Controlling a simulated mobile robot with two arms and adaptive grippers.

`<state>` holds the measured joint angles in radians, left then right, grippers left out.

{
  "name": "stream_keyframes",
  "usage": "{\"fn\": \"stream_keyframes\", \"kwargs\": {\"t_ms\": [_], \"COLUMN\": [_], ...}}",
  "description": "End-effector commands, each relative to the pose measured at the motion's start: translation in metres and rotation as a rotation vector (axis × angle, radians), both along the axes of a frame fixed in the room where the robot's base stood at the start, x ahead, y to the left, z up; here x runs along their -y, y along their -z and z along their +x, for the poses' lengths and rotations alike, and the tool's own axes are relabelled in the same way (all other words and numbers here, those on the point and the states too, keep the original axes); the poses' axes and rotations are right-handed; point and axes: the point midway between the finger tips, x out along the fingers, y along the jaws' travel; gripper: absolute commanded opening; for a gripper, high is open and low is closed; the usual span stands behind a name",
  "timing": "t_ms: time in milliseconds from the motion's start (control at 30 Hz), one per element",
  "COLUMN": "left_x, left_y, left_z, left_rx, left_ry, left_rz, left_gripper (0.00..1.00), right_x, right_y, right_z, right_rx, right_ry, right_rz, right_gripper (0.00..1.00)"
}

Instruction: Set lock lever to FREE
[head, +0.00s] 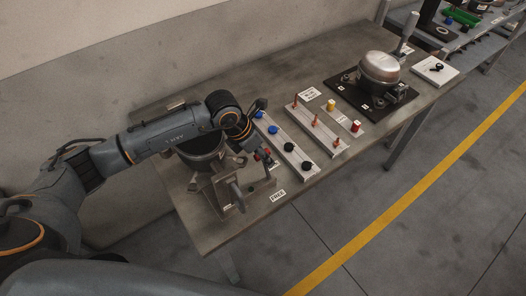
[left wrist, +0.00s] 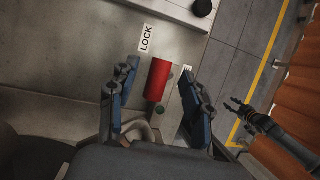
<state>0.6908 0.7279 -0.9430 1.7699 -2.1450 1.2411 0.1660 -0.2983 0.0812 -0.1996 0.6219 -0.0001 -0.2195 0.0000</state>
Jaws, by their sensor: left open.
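The lock lever's red cylindrical grip (left wrist: 158,80) stands between the two blue-padded fingers of my left gripper (left wrist: 158,88) in the left wrist view. The gripper is open, with a visible gap on each side of the grip. A LOCK label (left wrist: 146,38) lies just beyond the grip. In the head view my left gripper (head: 262,158) is over the grey metal fixture (head: 222,196) at the near end of the bench, largely hiding the lever. A FREE label (head: 278,196) lies on the bench near the front edge. My right gripper (left wrist: 243,112) shows small at the right of the wrist view.
A rail with blue and black knobs (head: 287,147) lies right of the fixture. Beyond it are a rail with red pegs (head: 315,123), yellow and red cylinders (head: 355,127), and a silver compressor (head: 380,67) on a black plate. The floor in front is clear.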

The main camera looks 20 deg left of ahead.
Motion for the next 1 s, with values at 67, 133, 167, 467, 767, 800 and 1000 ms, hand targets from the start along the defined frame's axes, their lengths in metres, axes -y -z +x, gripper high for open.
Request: {"fn": "stream_keyframes", "kwargs": {"t_ms": [67,133,167,467,767,800,1000], "left_x": [0.0022,0.0032,0.0033,0.0033,0.0028,0.0026,0.0007], "left_y": [0.0057,0.0090,0.0099,0.0109,0.0106,0.0108,0.0112], "left_z": [0.0009,0.0018,0.0020,0.0022,0.0025,0.0025,0.0031], "left_rx": [-0.001,0.000,0.000,0.000,0.001,0.001,0.002], "left_ry": [0.000,0.001,0.001,0.001,0.000,0.000,-0.001], "left_rz": [0.000,0.001,0.001,0.002,0.002,0.002,0.008], "left_gripper": [0.49,0.49,0.49,0.41,0.00,0.00,0.00], "right_x": [0.0001,0.0001,0.0001,0.0000,0.0000,0.0000,0.0000], "right_y": [-0.0028,-0.0031,-0.0032,-0.0027,-0.0025,-0.0025,-0.0024], "right_z": [0.0008,0.0007,0.0006,-0.0002,-0.0019,-0.0021,-0.0037], "right_rx": [0.001,0.001,0.001,0.000,-0.003,-0.004,-0.006], "right_ry": [0.000,0.000,0.000,0.000,0.000,0.000,0.000], "right_rz": [0.000,0.000,0.000,0.000,0.000,0.000,0.000], "right_gripper": [0.40,0.40,0.40,0.40,0.40,0.40,0.40]}}
